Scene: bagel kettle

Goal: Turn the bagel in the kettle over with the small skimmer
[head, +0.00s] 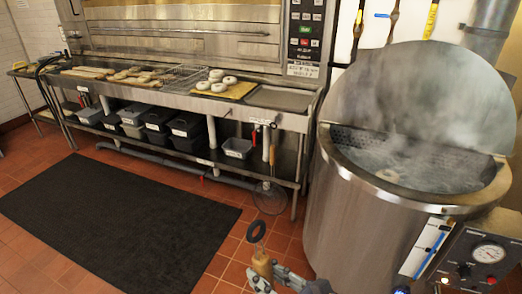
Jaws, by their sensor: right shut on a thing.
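A pale bagel (388,175) floats in the steaming water of the big steel kettle (345,215), near the front left of the opening. My right gripper (264,274) is at the bottom centre, left of the kettle and outside it. My left gripper is not in view.
The kettle's round lid (410,90) stands raised behind the opening, with steam before it. A control box with a gauge (489,253) is at the kettle's right front. A round wire mesh (269,198) shows by the steel bench (215,103). A black mat (110,215) covers clear floor.

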